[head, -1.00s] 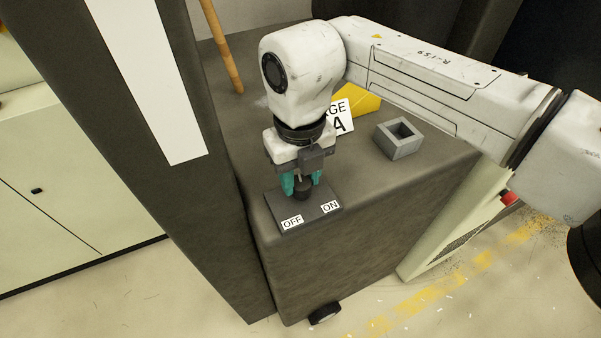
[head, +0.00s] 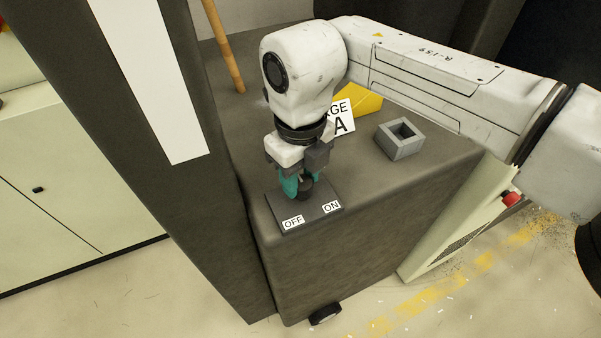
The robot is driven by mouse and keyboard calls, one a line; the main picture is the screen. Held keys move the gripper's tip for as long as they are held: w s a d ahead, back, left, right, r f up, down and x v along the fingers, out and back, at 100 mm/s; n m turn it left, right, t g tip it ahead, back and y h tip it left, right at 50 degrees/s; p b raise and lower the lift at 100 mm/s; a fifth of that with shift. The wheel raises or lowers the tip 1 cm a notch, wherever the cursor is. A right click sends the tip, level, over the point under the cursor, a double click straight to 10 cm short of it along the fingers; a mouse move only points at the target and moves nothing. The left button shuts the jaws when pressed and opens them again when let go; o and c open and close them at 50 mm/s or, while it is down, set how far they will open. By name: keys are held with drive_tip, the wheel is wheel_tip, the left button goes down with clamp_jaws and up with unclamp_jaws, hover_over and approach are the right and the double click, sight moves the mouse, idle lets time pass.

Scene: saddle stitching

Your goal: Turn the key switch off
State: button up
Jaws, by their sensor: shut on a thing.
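The key switch is a dark round knob (head: 305,189) on a dark grey plate (head: 290,214) at the front corner of the grey machine top. The plate carries an OFF label (head: 293,222) at its left and an ON label (head: 331,207) at its right. My gripper (head: 300,187) points down from the white arm, with teal fingers shut on the knob. The fingers hide part of the knob, so I cannot tell which label it points to.
A grey hollow square block (head: 399,139) stands on the machine top to the right. Behind my wrist are a yellow piece (head: 366,100) and a white sign (head: 342,118). A dark upright post with a white strip (head: 150,80) rises close on the left. A wooden stick (head: 224,45) stands behind.

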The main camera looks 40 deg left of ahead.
sight(300, 181)
drive_tip(key=o, duration=1.1)
drive_tip(key=shift+c, duration=0.2)
drive_tip(key=shift+r, duration=0.15)
wheel_tip(300, 181, up, 11)
drive_tip(key=shift+f+b, duration=0.2)
drive_tip(key=shift+b, duration=0.25)
